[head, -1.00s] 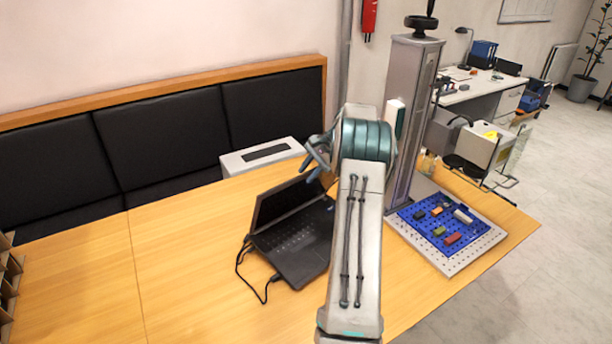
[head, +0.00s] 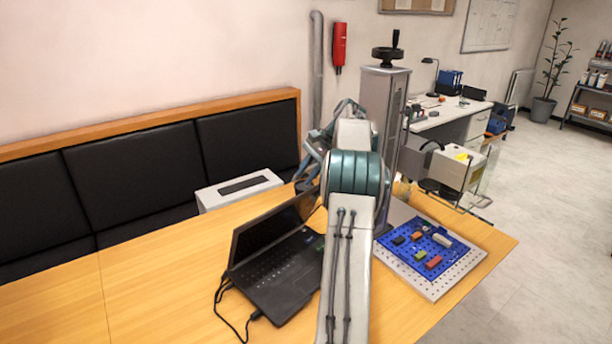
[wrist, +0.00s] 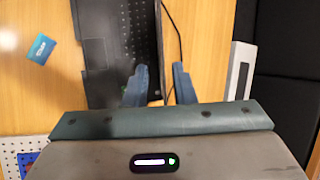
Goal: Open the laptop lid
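The black laptop (head: 278,276) stands on the wooden table with its dark lid (head: 262,228) raised at a steep angle above the keyboard. My gripper (head: 303,180) is at the right end of the lid, partly hidden behind my own arm. In the wrist view the laptop (wrist: 105,60) lies under my gripper (wrist: 160,84). Its two blue fingers are spread apart. The lid's narrow edge (wrist: 158,45) runs down toward the gap between them, closer to the left finger. Whether a finger touches the lid cannot be told.
A cable (head: 221,303) runs from the laptop's left side. A white box (head: 238,189) stands behind the laptop, before the black padded backrest (head: 140,168). At the right are a column (head: 385,130) and a blue pegboard (head: 425,250) with small parts. A blue card (wrist: 41,48) lies on the table.

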